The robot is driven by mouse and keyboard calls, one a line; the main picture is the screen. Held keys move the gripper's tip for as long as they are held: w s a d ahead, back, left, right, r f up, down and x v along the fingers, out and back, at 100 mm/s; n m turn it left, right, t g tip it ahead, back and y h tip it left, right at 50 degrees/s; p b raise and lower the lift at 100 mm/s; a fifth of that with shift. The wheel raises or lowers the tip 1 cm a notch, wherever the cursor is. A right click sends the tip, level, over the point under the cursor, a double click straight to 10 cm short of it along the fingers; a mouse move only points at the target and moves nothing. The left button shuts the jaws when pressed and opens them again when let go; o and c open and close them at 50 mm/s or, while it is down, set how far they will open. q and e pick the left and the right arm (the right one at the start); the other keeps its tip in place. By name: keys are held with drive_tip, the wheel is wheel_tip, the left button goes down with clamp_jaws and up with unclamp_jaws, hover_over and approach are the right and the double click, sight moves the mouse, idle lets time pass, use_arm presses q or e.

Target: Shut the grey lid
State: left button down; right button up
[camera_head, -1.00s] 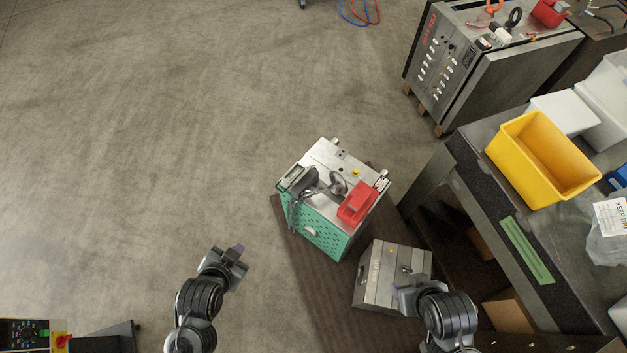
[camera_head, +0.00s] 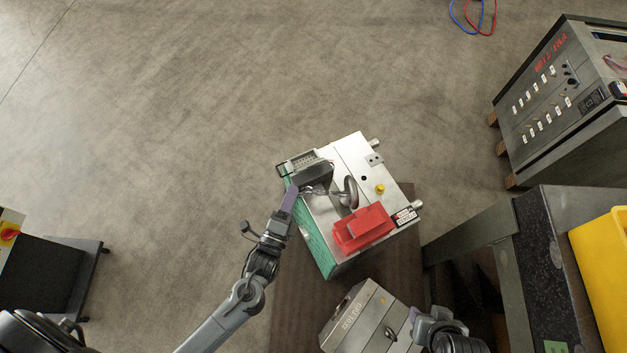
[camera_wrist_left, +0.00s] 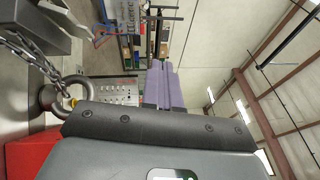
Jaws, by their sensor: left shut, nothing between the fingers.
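The grey lid (camera_head: 314,174) is a dark grey cover at the back left of the mould base's top (camera_head: 347,150). It stands open beside a connector block (camera_head: 301,160) whose rows of contacts show. My left gripper (camera_head: 291,197) is shut and empty, its purple fingers close beside the lid's near left end; I cannot tell whether they touch it. In the left wrist view the purple fingers (camera_wrist_left: 165,88) lie together, and a grey block at the top left, probably the lid (camera_wrist_left: 38,20), shows partly. My right gripper (camera_head: 420,322) is by the grey metal box; its jaws are unclear.
The grey metal box (camera_head: 362,315) stands nearer me. A workbench (camera_head: 535,260) with a yellow bin (camera_head: 605,270) is right.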

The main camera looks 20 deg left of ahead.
use_arm(q)
wheel_tip(320, 180, down, 16)
drive_tip(key=d+m+t+b, duration=0.2)
drive_tip(key=b, duration=1.5)
approach(310, 165)
drive_tip(key=w+d, duration=0.3)
drive_tip(key=w+a, duration=0.1)
drive_tip(key=w+a+r+b, duration=0.1)
drive_tip(key=shift+a, duration=0.3)
drive_tip(key=shift+w+a+r, duration=0.1)
drive_tip(key=shift+w+r, duration=0.05)
drive_tip(key=shift+w, duration=0.05)
